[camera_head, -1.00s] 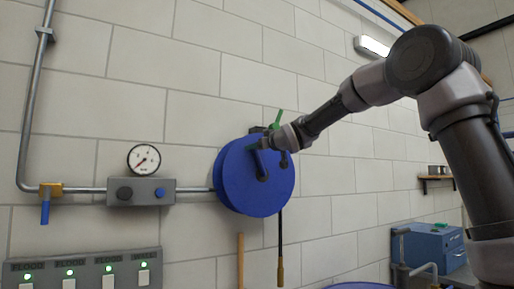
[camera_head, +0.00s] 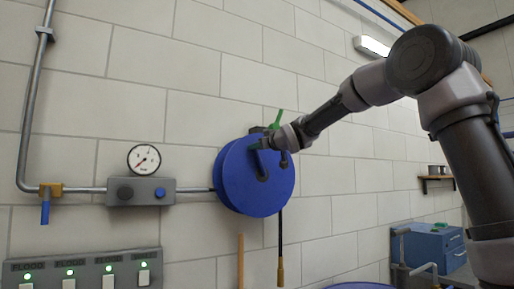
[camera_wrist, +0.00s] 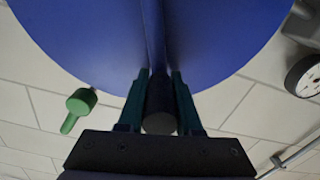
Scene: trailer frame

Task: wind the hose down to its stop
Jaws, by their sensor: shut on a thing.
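The blue hose reel (camera_head: 238,178) is mounted on the tiled wall, with its round face toward me. The hose (camera_head: 280,235) hangs from its lower right side and ends in a brass-coloured nozzle (camera_head: 280,272) above the picture's lower edge. My gripper (camera_head: 273,143) is at the upper part of the reel's face. In the wrist view my gripper (camera_wrist: 159,100) is shut on the dark crank handle (camera_wrist: 159,108), with one finger on each side of it. The reel's blue face (camera_wrist: 90,40) fills the top of that view.
A green lever (camera_head: 278,118) stands just above the reel and shows in the wrist view (camera_wrist: 78,106). A pressure gauge (camera_head: 144,159) and grey valve box (camera_head: 141,191) are left on the pipe. Lit switches (camera_head: 85,270) are lower left; a blue toolbox (camera_head: 428,245) stands lower right.

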